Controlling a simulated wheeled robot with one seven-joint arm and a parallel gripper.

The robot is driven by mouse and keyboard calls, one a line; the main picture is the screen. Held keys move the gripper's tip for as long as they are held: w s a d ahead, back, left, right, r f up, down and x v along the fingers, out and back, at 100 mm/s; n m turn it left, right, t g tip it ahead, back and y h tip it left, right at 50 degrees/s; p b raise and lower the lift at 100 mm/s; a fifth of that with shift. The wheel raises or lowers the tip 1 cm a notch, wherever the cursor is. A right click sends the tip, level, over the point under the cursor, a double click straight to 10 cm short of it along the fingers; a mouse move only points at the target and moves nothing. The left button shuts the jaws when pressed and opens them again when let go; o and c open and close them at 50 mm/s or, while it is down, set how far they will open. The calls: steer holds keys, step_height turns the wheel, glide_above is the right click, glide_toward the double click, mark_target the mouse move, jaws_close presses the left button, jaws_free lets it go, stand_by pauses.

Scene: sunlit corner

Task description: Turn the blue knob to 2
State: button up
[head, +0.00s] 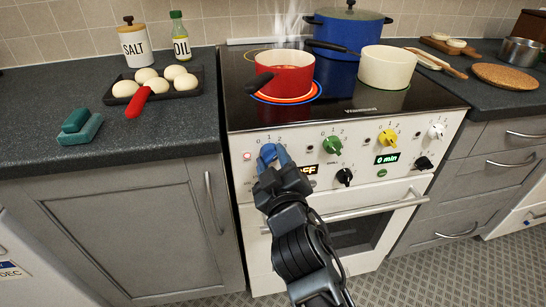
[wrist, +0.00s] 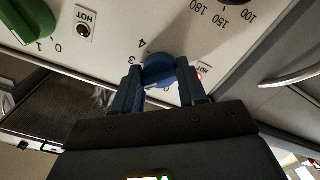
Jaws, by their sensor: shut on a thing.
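The blue knob (wrist: 158,68) is on the stove's white front panel, at its left end in the head view. My gripper (wrist: 160,80) has one finger on each side of it and is shut on it. In the head view my gripper (head: 270,160) covers most of the knob and its dial. The wrist view shows the marks 3 and 4 beside the knob; the 2 and the pointer cannot be made out.
Green (head: 332,145), yellow (head: 387,138) and white (head: 437,131) knobs sit to the right. Black knobs (head: 345,177) are below them. A small red lamp (head: 247,155) is lit left of my gripper. A steaming red pot (head: 285,78) stands on a glowing ring above.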

steer(key=shift+n, duration=0.5)
steer(key=o, duration=1)
steer(key=shift+o, duration=0.2)
steer(key=v, duration=0.8)
